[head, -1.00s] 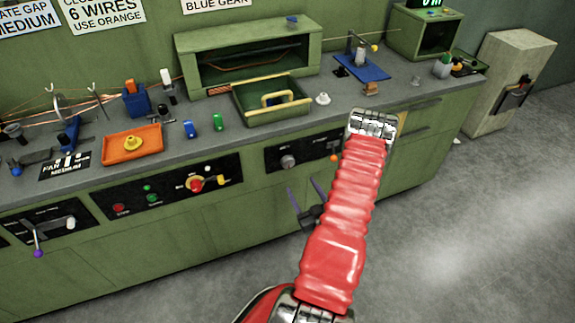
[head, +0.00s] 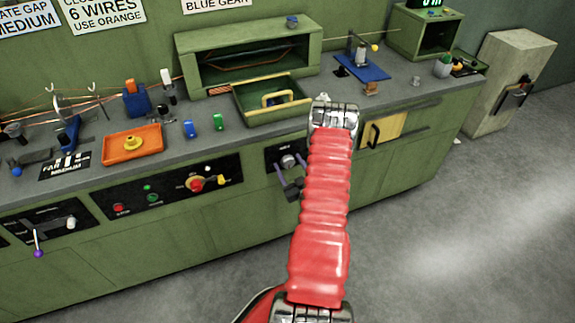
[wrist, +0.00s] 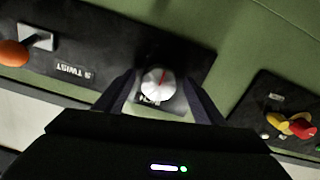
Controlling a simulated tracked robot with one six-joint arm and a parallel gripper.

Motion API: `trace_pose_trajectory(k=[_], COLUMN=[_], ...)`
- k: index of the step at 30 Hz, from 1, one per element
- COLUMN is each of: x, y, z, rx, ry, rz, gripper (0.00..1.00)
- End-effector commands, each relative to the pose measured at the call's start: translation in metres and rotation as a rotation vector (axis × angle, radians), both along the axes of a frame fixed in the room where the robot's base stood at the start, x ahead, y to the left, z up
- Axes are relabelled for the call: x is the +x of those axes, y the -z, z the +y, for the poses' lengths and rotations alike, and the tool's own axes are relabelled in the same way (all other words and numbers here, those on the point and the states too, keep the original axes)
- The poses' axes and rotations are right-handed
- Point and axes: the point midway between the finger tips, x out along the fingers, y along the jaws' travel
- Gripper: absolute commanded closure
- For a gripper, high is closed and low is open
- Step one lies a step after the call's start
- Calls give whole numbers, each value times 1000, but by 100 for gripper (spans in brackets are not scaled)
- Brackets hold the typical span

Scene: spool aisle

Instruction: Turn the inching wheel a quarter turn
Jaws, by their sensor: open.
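The inching wheel is a small pale, ribbed knob (head: 288,160) on a black panel on the front of the green bench. My gripper (head: 291,167) is open in front of the wheel. In the wrist view the two dark fingers of my gripper (wrist: 160,78) stand on either side of the wheel, with gaps visible. I cannot tell how far the fingertips reach past its face.
An orange knob (wrist: 12,53) and a "S TWIST" label sit along the same panel. The floor at right is clear.

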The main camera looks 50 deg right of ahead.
Motion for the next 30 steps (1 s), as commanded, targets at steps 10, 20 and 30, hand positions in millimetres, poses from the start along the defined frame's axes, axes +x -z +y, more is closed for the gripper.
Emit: trace_pose_trajectory(k=[10, 20, 30], x=[9, 9, 10], y=[0, 0, 0], z=[-5, -5, -4], rx=[0, 0, 0], ry=[0, 0, -2], rz=[0, 0, 0], gripper=[37, 54, 78])
